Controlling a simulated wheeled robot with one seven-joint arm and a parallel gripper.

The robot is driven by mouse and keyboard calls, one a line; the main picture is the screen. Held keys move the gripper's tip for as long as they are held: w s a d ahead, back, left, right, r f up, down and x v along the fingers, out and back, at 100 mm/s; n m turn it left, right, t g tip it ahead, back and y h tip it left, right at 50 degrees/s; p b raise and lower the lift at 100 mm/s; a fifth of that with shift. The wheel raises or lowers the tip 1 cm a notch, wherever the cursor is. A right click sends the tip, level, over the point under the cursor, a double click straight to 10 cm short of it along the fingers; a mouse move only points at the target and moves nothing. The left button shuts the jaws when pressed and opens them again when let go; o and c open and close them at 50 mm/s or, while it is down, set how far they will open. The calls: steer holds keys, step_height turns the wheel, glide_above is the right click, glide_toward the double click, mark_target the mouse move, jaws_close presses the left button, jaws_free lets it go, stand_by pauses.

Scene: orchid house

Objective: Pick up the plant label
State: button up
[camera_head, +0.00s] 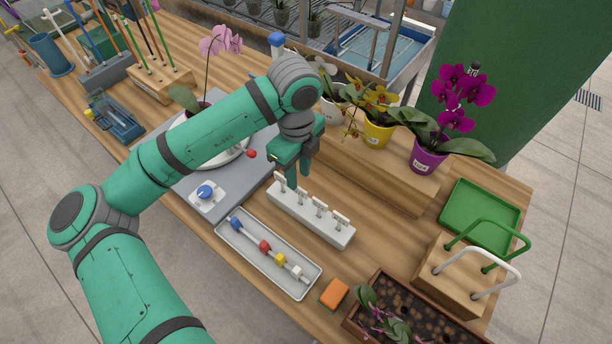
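Several small white plant labels stand upright in a row in a light grey holder (318,229) on the wooden bench. The leftmost plant label (280,181) is at the holder's far left end, and another plant label (320,209) stands nearer its right end. My gripper (291,171) points down just above and behind the leftmost label. Its two green fingers look apart, with nothing visible between them. The gap between fingers and label is hard to judge from this view.
Potted orchids, including a purple pot (427,161), stand on a raised shelf behind. A wooden block (455,280) with handles, a green tray (480,212) and an orange sponge (334,293) are to the right.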

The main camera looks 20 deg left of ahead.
mark_target(300, 194)
steer(key=f, duration=0.5)
steer(key=shift+w, duration=0.2)
steer(key=shift+s+d+f, duration=0.1)
steer(key=shift+s+f, duration=0.05)
steer(key=shift+f, duration=1.3)
steer(key=shift+s+d+f, duration=0.1)
steer(key=shift+f, duration=1.3)
jaws_close()
